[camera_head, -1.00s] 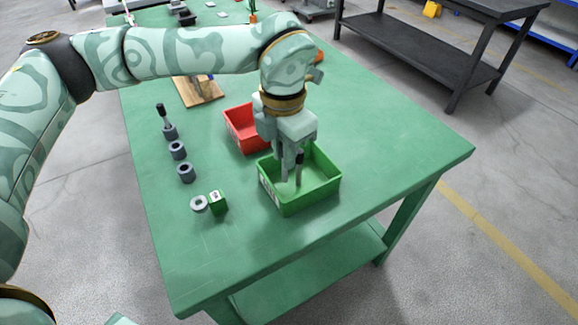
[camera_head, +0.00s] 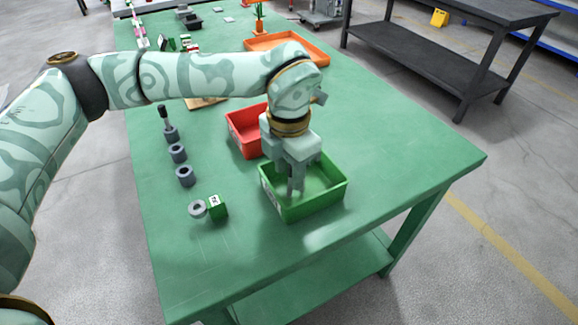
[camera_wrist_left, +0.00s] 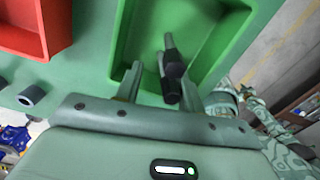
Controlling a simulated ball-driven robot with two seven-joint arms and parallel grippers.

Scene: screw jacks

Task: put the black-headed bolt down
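The black-headed bolt (camera_wrist_left: 173,67) shows in the left wrist view as a dark, tilted piece at the right finger of my left gripper (camera_wrist_left: 151,72). A clear gap lies between it and the left finger, so the gripper looks open. I cannot tell whether the bolt touches the right finger or the tray floor. The green tray also shows in the left wrist view (camera_wrist_left: 122,40). My right gripper is not in view.
A red tray (camera_head: 240,140) stands just behind the green one. A grey ring (camera_head: 198,209) and a green block (camera_head: 218,207) are nearby. The table's front right is clear.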

